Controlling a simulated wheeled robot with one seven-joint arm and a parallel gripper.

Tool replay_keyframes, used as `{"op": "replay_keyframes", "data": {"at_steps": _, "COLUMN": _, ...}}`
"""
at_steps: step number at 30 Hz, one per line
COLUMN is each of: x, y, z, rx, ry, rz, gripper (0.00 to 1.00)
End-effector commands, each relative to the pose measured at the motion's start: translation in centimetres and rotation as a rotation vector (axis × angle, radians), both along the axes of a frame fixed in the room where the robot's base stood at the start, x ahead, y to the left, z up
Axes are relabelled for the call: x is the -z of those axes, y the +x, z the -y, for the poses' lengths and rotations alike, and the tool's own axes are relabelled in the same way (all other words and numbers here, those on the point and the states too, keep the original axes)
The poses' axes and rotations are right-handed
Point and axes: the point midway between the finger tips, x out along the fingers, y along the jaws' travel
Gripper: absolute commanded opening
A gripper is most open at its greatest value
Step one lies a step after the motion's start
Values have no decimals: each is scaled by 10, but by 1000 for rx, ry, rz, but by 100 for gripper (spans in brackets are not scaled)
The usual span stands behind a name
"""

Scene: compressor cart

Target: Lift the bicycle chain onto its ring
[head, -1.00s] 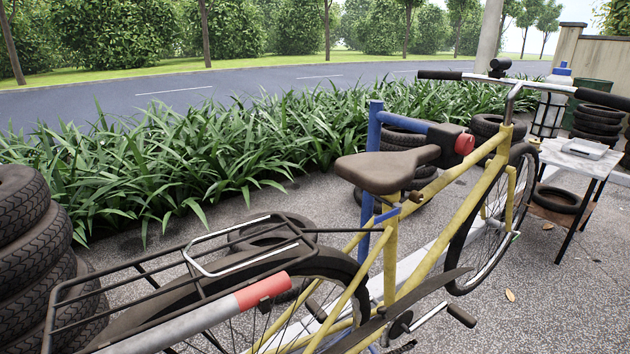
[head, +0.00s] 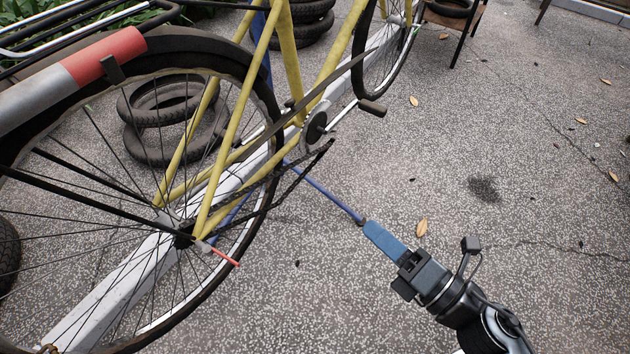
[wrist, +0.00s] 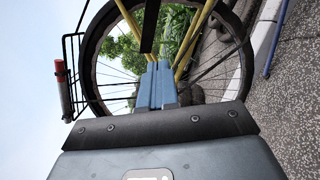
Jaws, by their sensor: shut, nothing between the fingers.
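The yellow bicycle (head: 325,70) stands with its rear wheel at the left of the head view. Its round chain ring (head: 315,126) is at the crank, below the dark chain guard (head: 290,118). The dark chain (head: 298,178) hangs slack below the ring and runs back toward the rear hub (head: 184,235). How it sits on the ring's teeth is too small to tell. My gripper (head: 368,229) is shut and empty, apart from the chain, to its lower right. In the wrist view its blue fingers (wrist: 155,75) are together, pointing toward the rear wheel (wrist: 98,55).
A blue stand leg (head: 330,190) reaches from under the bicycle to near my fingertips in the head view. A pedal (head: 372,108) sticks out at the crank. Old tyres (head: 165,120) lie behind the bicycle.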

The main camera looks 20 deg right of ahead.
Motion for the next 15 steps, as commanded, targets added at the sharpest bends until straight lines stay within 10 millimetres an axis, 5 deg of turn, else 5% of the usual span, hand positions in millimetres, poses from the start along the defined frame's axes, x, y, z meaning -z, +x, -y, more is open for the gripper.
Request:
{"op": "replay_keyframes", "data": {"at_steps": 1, "x": 24, "y": 22, "z": 5, "rx": -17, "ry": -126, "rz": 32, "gripper": 0}}
{"op": "replay_keyframes", "data": {"at_steps": 6, "x": 76, "y": 80, "z": 20, "rx": -91, "ry": -554, "rz": 98, "gripper": 0}}
{"op": "replay_keyframes", "data": {"at_steps": 15, "x": 118, "y": 131, "z": 44, "rx": -176, "ry": -929, "rz": 128, "gripper": 0}}
